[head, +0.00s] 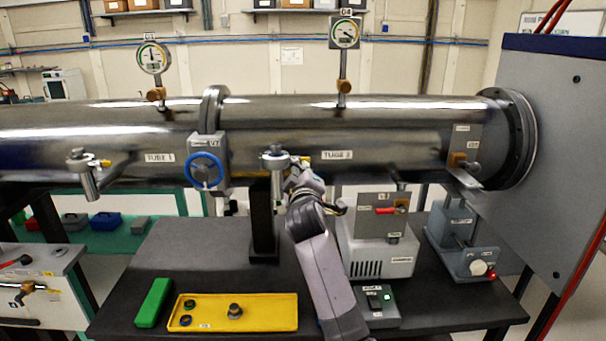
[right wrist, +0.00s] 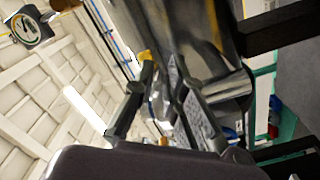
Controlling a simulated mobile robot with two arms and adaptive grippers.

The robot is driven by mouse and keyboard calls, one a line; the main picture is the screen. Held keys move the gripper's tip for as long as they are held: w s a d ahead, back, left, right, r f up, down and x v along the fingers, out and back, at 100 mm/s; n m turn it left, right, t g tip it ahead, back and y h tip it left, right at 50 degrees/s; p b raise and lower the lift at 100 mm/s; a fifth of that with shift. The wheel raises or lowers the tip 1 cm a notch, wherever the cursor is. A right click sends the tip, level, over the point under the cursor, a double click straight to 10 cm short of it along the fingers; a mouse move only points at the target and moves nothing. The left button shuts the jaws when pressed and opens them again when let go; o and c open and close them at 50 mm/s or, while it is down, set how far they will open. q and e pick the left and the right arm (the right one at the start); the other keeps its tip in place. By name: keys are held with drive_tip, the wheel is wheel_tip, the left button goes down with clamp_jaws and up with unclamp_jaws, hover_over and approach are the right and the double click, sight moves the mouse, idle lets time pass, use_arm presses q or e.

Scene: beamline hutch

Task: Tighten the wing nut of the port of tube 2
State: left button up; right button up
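Tube 2 (head: 400,143) is the right part of the long steel pipe, with its label below the gauge marked 04. Its port (head: 275,162) is a short grey stub on the front side, left of the label. The yellow wing nut (head: 304,160) shows at the right of the port and is partly hidden by my gripper. My right gripper (head: 294,178) is just below and right of the port. In the right wrist view its fingers (right wrist: 162,68) stand apart with a gap between them, and the yellow wing nut (right wrist: 145,56) is by the fingertips. My left gripper is out of view.
A blue handwheel valve (head: 204,170) sits left of the port. The port of tube 1 (head: 82,165) is further left. Below are a black table (head: 205,250), a yellow tray (head: 265,312) with small round parts, a green block (head: 153,303) and a grey pump unit (head: 370,262).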

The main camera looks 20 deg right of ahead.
drive_tip(key=v, duration=1.2)
drive_tip(key=a+f+n+g+y, duration=0.1)
drive_tip(key=a+f+g+y, duration=0.1)
drive_tip(key=f, duration=1.2)
drive_tip(key=a+f+g+y, duration=0.1)
drive_tip(key=a+f+g, duration=0.1)
drive_tip(key=f, duration=1.3)
drive_tip(key=s+f+g+y, duration=0.1)
drive_tip(key=s+f, duration=0.2)
drive_tip(key=f, duration=0.4)
drive_tip(key=s+f+m+g, duration=0.15)
drive_tip(key=s+f, duration=0.25)
drive_tip(key=f, duration=0.4)
drive_tip(key=s+f+g+y, duration=0.1)
drive_tip(key=s+f+g, duration=0.15)
drive_tip(key=f, duration=0.45)
drive_tip(key=s+d+f+m+g+b, duration=0.1)
drive_tip(key=s+d+f+g, duration=0.15)
drive_tip(key=s+f, duration=1.15)
drive_tip(key=s+d+f+m+g, duration=0.25)
drive_tip(key=s+f, duration=0.65)
drive_tip(key=s, duration=0.8)
drive_tip(key=s+d+f+g, duration=0.1)
drive_tip(key=s+f, duration=0.1)
drive_tip(key=s, duration=0.6)
drive_tip(key=s+d+f+m+g, duration=0.1)
drive_tip(key=s+f, duration=0.1)
drive_tip(key=s, duration=0.6)
drive_tip(key=shift+s, duration=0.3)
